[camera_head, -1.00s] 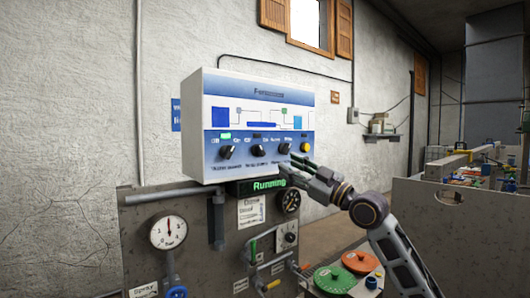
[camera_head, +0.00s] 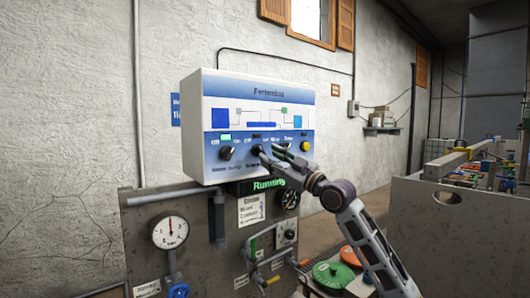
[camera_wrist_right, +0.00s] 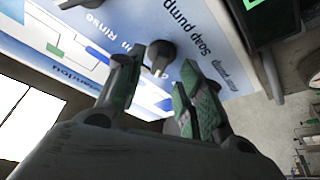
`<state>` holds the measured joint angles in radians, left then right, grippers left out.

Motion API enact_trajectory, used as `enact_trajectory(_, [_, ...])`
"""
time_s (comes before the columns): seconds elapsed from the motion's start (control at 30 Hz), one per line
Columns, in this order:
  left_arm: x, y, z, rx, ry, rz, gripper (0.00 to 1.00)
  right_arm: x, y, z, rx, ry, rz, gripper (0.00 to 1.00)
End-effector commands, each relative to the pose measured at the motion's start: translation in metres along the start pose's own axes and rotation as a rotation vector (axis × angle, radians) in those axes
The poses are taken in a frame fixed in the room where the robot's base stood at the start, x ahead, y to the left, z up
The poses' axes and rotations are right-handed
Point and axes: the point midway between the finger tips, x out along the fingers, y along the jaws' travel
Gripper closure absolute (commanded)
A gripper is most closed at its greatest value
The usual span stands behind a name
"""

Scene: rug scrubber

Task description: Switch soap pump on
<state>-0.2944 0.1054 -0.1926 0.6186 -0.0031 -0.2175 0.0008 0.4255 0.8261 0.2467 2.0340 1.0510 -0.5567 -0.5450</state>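The white and blue control panel (camera_head: 250,88) stands in the middle of the head view, with a row of dark knobs. The soap pump knob (camera_head: 258,149) is second from the left; its small lamp looks dark. In the right wrist view the knob (camera_wrist_right: 158,56) shows beside the words "Soap pump". My right gripper (camera_head: 270,153) is at the panel, just right of this knob in the head view. In the right wrist view its fingers (camera_wrist_right: 160,92) are open, with the knob seen in the gap ahead of them. Contact cannot be told. My left gripper is not in view.
The left knob (camera_head: 227,153) has a lit green lamp above it. A yellow button (camera_head: 306,146) is at the panel's right end. A green "Running" display (camera_head: 268,185) sits below. A gauge (camera_head: 170,232) and pipes are on the grey lower board.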

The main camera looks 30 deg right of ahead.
Motion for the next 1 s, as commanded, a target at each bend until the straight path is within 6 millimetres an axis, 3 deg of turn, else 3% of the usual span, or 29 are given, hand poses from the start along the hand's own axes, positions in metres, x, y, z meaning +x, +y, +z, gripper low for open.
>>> enact_trajectory(0.4, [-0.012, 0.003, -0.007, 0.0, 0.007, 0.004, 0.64, 0.029, 0.001, -0.001, 0.0, 0.001, 0.0, 0.62])
enact_trajectory(0.9, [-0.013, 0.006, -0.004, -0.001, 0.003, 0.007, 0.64, 0.035, 0.0, 0.0, -0.001, -0.001, 0.0, 0.62])
enact_trajectory(1.0, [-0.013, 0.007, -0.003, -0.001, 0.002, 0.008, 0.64, 0.035, 0.0, 0.0, -0.001, -0.001, 0.0, 0.74])
